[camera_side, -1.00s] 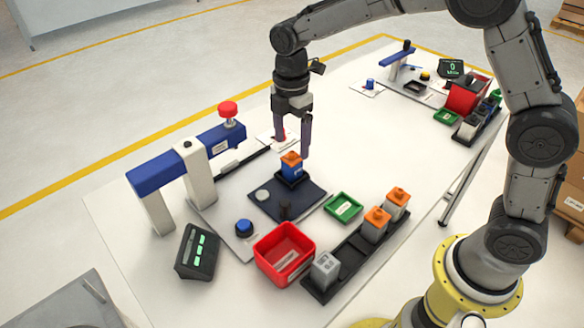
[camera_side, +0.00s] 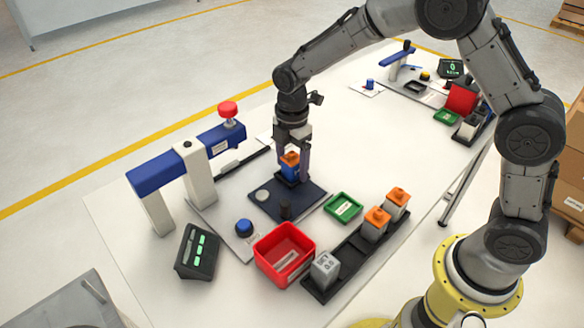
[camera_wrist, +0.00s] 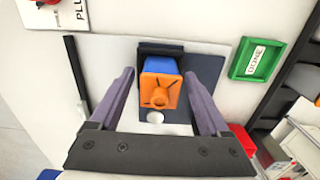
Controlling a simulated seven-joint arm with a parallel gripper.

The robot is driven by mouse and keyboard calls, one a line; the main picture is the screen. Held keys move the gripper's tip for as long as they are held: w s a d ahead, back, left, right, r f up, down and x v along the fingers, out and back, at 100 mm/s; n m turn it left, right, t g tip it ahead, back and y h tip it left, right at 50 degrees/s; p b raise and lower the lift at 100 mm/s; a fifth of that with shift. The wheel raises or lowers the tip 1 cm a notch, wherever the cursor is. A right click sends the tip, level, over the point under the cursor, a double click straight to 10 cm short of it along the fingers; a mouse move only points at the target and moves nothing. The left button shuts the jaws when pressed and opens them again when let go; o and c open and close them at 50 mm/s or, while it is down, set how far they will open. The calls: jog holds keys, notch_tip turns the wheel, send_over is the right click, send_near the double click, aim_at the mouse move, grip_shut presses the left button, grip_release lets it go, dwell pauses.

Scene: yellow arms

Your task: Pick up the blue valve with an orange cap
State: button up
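The blue valve with an orange cap (camera_side: 290,166) stands upright in a dark holder on the dark blue plate (camera_side: 268,206). In the wrist view the valve shows its orange cap (camera_wrist: 160,92) and blue body (camera_wrist: 160,66) between my fingers. My gripper (camera_side: 291,177) points down around the valve, one finger on each side. In the wrist view my gripper (camera_wrist: 163,80) is open, with a gap between each purple-grey finger and the valve.
A green tray (camera_side: 343,208) and a red bin (camera_side: 284,254) stand near the plate. A black rack (camera_side: 342,258) holds two grey parts with orange caps (camera_side: 377,224) and a grey block (camera_side: 324,270). A blue press frame (camera_side: 187,160) with a red knob stands at the left.

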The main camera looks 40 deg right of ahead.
grip_shut()
jog(key=shift+r, duration=0.1)
